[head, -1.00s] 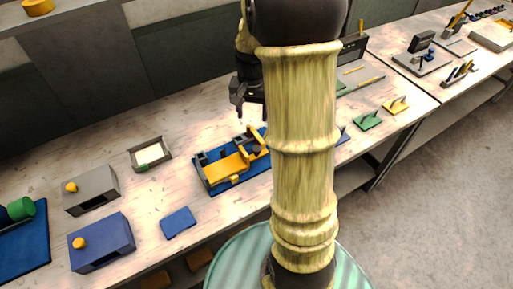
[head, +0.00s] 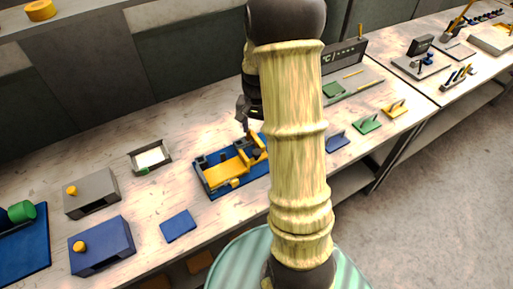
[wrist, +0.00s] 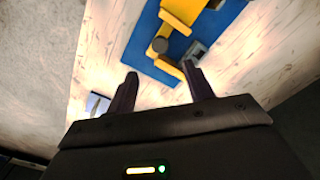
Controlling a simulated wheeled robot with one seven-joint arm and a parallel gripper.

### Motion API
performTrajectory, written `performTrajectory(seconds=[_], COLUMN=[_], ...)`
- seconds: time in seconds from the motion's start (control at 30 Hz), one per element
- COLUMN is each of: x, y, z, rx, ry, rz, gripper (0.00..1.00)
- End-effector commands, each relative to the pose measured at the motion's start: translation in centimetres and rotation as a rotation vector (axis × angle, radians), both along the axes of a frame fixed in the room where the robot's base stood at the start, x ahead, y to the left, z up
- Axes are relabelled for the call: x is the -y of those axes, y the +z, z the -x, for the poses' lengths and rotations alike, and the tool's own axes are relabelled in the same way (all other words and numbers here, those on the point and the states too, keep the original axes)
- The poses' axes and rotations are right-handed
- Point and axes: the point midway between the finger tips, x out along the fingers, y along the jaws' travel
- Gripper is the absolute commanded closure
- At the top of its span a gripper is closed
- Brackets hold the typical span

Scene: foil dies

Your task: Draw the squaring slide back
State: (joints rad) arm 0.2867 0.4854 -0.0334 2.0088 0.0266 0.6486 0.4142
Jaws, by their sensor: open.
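The squaring slide, a yellow block (head: 225,171) with an upright yellow part at its right end, sits on a blue base plate (head: 211,192) on the bench. In the wrist view its yellow parts (wrist: 184,12) and a dark round knob (wrist: 159,45) show at the top, over the blue base (wrist: 140,45). My gripper (wrist: 160,82) is open and empty, with its two fingers pointing toward the near end of this fixture. In the head view my gripper (head: 242,110) is above and behind the fixture's right end, partly hidden by my arm.
Left of the fixture are a framed tray (head: 151,157), a blue pad (head: 178,225), a grey box (head: 91,192) and a blue box (head: 101,243). Blue, green and yellow stands (head: 367,124) are to the right. The bench's front edge is near.

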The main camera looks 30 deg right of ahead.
Motion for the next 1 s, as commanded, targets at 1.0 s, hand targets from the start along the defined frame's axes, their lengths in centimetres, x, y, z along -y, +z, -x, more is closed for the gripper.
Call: performTrajectory(seconds=[1.0], x=[0.0], y=[-11.0], z=[0.0], rx=[0.001], ry=[0.0], rz=[0.0], gripper=[0.48])
